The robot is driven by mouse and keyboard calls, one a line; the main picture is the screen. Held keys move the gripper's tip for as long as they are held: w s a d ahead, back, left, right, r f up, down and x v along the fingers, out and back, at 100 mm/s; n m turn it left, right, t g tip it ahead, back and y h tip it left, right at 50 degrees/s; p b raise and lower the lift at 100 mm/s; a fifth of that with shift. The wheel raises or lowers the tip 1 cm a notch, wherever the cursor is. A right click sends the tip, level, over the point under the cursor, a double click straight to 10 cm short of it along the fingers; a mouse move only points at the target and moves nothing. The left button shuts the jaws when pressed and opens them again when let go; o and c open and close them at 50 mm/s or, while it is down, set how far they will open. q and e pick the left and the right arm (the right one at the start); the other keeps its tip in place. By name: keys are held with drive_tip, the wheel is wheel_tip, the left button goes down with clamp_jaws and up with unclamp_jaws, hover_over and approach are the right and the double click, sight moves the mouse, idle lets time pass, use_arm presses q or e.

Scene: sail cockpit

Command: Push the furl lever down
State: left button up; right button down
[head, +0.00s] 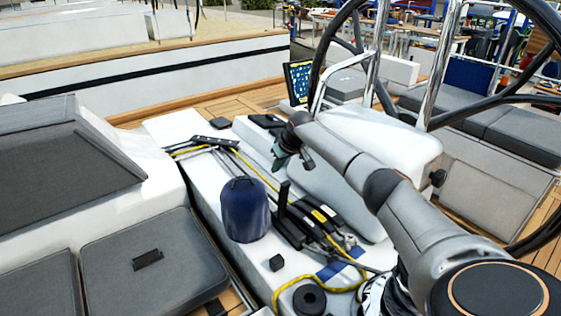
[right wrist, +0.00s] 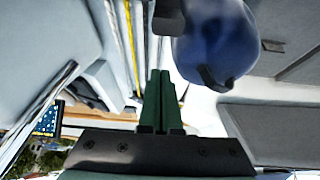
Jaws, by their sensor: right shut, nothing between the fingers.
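A bank of black rope-clutch levers (head: 312,212) sits on the white cockpit moulding in the head view. One black lever (head: 283,196) stands upright at its left end, beside the blue bag; the others lie flat. I cannot read a label that tells which is the furl lever. My right gripper (head: 280,161) is above and beyond the upright lever, apart from it, pointing down. In the right wrist view its green fingers (right wrist: 160,100) are shut together and empty. A dark block at the top of that view is too blurred to name. My left gripper is not in view.
A dark blue bag (head: 244,210) stands just left of the upright lever. It is also close in the right wrist view (right wrist: 215,42). A black winch (head: 309,299) and yellow rope (head: 284,290) are nearer. A steering wheel (head: 318,65) and steel rails stand behind my right arm.

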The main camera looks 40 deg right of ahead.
drive_tip(key=shift+s+a+f+p, duration=0.1)
drive_tip(key=shift+s+f+p, duration=0.45)
drive_tip(key=shift+s, duration=0.25)
drive_tip(key=shift+s+a+f+p, duration=0.1)
drive_tip(key=shift+s+f+p, duration=0.4)
drive_tip(key=shift+s, duration=0.3)
